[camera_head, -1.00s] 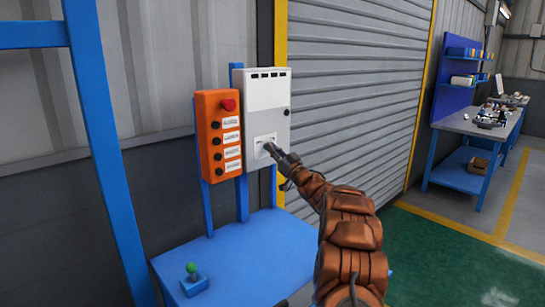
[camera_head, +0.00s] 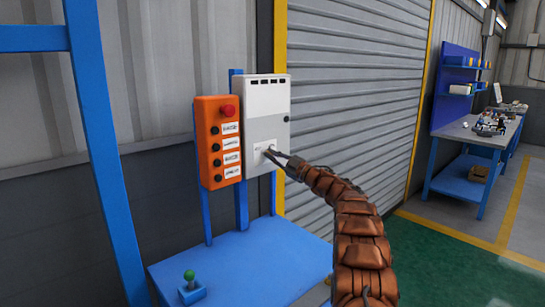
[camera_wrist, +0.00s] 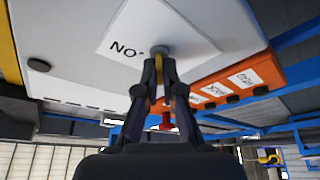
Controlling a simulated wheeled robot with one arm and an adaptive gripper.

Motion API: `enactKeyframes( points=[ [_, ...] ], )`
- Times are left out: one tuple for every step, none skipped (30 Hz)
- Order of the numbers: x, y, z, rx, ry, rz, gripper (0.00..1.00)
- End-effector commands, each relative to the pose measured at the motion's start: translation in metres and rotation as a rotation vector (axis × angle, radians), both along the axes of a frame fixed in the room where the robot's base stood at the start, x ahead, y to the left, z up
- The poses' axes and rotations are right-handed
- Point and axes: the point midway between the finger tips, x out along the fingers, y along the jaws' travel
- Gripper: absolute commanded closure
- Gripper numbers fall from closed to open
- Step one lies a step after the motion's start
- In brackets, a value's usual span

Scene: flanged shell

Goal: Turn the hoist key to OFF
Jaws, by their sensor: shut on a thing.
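The grey-white control box (camera_head: 265,98) stands on a blue post, with a pale square label low on its front. The hoist key sits at that label, largely hidden by my gripper (camera_head: 268,153). In the wrist view, my gripper (camera_wrist: 160,68) is shut on the key at the round grey lock (camera_wrist: 159,51). The white label (camera_wrist: 125,40) around the lock shows letters that look like "NO"; the rest is covered. The key's exact angle cannot be told.
An orange button box (camera_head: 217,142) with a red knob is close on the left. A blue table (camera_head: 245,262) below carries a small green-knobbed lever (camera_head: 190,282). A roller shutter (camera_head: 345,95) is behind; a blue workbench (camera_head: 463,176) stands far right.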

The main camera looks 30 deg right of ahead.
Motion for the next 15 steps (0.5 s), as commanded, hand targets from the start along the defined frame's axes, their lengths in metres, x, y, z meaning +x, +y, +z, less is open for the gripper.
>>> enactKeyframes(
  points=[
    [-0.0001, 0.0002, 0.0012, -0.014, -0.004, 0.001, 1.0],
    [-0.0001, 0.0002, 0.0012, -0.022, -0.006, 0.0, 1.0],
    [-0.0001, 0.0003, 0.0012, -0.03, -0.006, 0.001, 1.0],
    [-0.0001, 0.0005, 0.0013, -0.035, -0.007, 0.001, 1.0],
    [0.0, 0.0006, 0.0011, -0.038, -0.007, 0.001, 1.0],
    [0.0, 0.0008, 0.001, -0.043, -0.007, 0.002, 1.0],
    [0.0001, 0.0009, 0.001, -0.046, -0.008, 0.001, 1.0],
    [0.0001, 0.0009, 0.0008, -0.047, -0.008, 0.002, 1.0],
    [0.0001, 0.001, 0.0007, -0.05, -0.008, 0.002, 1.0],
    [0.0001, 0.001, 0.0007, -0.05, -0.008, 0.002, 1.0],
    [0.0002, 0.0011, 0.0007, -0.05, -0.008, 0.002, 1.0],
    [0.0002, 0.0011, 0.0008, -0.05, -0.008, 0.002, 1.0],
    [0.0002, 0.0011, 0.0008, -0.051, -0.008, 0.002, 1.0],
    [0.0002, 0.0012, 0.0006, -0.051, -0.008, 0.002, 1.0],
    [0.0002, 0.0012, 0.0008, -0.05, -0.008, 0.002, 1.0]
  ],
)
